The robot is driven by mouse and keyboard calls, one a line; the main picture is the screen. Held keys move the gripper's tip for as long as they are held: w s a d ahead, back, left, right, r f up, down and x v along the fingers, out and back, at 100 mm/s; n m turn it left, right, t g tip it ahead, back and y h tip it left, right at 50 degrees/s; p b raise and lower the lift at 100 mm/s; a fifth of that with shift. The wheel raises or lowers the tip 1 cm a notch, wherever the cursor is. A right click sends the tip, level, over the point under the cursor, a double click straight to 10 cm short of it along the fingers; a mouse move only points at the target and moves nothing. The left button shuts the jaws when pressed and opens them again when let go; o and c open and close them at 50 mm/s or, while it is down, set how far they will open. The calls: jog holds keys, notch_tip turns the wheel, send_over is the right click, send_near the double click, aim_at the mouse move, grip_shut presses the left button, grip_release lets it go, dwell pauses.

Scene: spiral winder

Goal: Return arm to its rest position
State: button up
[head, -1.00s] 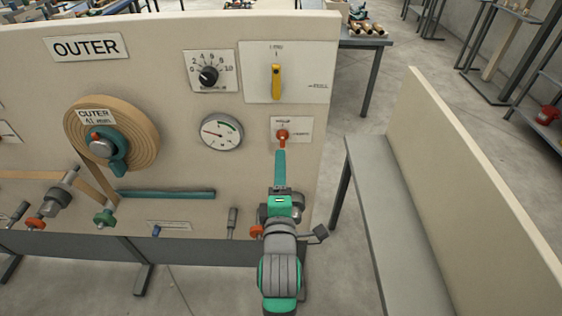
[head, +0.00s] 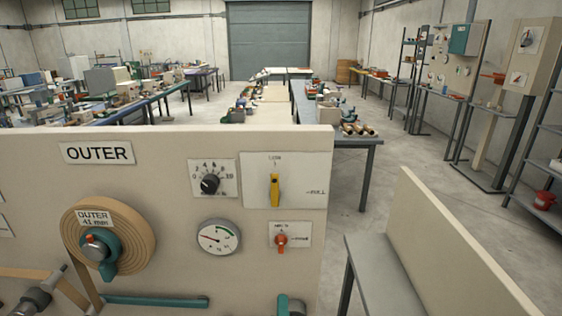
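Only a small teal end piece of my arm (head: 291,305) shows at the bottom edge of the head view, in front of the winder panel. My gripper's fingertips cannot be made out, and the rest of the arm is below the picture. The winder panel (head: 140,185) fills the lower left. It carries a red-orange switch (head: 281,240), a yellow lever (head: 275,190) pointing up and down, a black dial (head: 210,184), a round gauge (head: 219,237) and a tan roll (head: 135,240) with a teal clamp. My arm piece sits below the red-orange switch and appears apart from it.
A grey bench (head: 375,280) with an upright cream board (head: 450,255) stands to the right of the panel. Behind are tables with parts (head: 365,140), shelves and stands on the right, and a closed roller door (head: 269,45). Open floor (head: 410,160) lies between.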

jog(key=s+f+m, duration=0.5)
jog(key=s+f, duration=0.3)
jog(key=s, duration=0.1)
jog(key=s+f+m+g, duration=0.1)
jog(key=s+f+m, duration=0.2)
jog(key=s, duration=0.9)
jog(key=s+f+m+g, duration=0.1)
jog(key=s+f+m, duration=0.2)
jog(key=s, duration=0.9)
jog(key=d+m, duration=0.1)
jog(key=m, duration=0.2)
jog(key=shift+m, duration=0.3)
